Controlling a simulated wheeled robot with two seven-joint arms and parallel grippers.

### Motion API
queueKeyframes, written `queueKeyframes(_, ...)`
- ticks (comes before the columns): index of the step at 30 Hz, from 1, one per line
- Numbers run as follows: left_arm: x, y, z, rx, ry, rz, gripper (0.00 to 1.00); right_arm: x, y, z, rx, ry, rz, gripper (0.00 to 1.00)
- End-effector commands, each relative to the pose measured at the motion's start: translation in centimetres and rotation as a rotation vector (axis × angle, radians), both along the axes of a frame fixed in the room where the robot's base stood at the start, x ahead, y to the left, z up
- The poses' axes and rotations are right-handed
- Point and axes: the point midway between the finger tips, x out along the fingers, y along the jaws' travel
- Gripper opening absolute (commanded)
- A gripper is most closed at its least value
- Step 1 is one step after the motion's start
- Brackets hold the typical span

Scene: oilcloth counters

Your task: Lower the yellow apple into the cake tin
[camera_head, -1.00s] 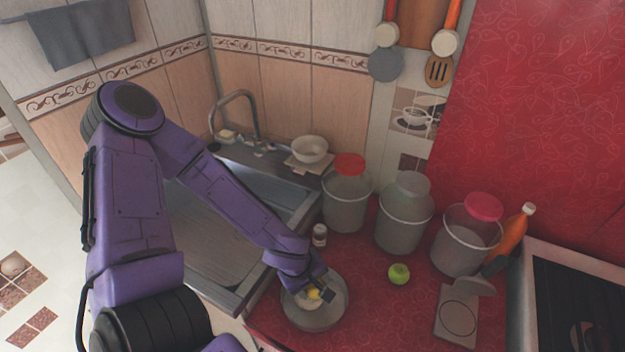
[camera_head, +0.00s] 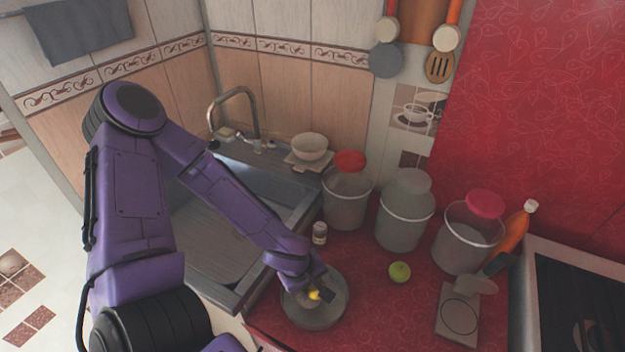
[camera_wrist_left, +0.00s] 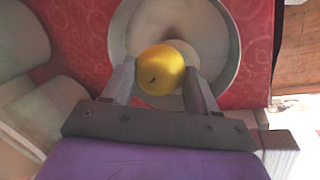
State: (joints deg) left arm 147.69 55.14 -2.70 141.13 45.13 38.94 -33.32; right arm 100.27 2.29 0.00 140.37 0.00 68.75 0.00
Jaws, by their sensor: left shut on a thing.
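The yellow apple (camera_wrist_left: 161,70) is held between the two fingers of my left gripper (camera_wrist_left: 162,84). In the head view the apple (camera_head: 314,295) is a small yellow patch beside the left gripper (camera_head: 322,292). The cake tin (camera_head: 318,322) is a round grey tin on the red counter, below the gripper. In the left wrist view the tin (camera_wrist_left: 226,62) surrounds the apple in the picture. I cannot tell whether the apple touches the tin's bottom. My right gripper is not in view.
A green apple (camera_head: 399,272) lies right of the tin. A small jar (camera_head: 319,233) stands behind it. Several large canisters line the back, one being the middle canister (camera_head: 404,222). A scale-like device (camera_head: 459,312) stands at right; the sink (camera_head: 222,245) is at left.

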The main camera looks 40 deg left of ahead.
Motion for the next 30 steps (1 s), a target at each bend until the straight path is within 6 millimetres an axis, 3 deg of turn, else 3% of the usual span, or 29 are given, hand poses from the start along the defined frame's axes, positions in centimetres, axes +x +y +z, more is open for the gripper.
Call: queueKeyframes(30, 0.0, 0.0, -1.6, 0.0, 0.0, 0.0, 0.27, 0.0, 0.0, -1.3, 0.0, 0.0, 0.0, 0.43)
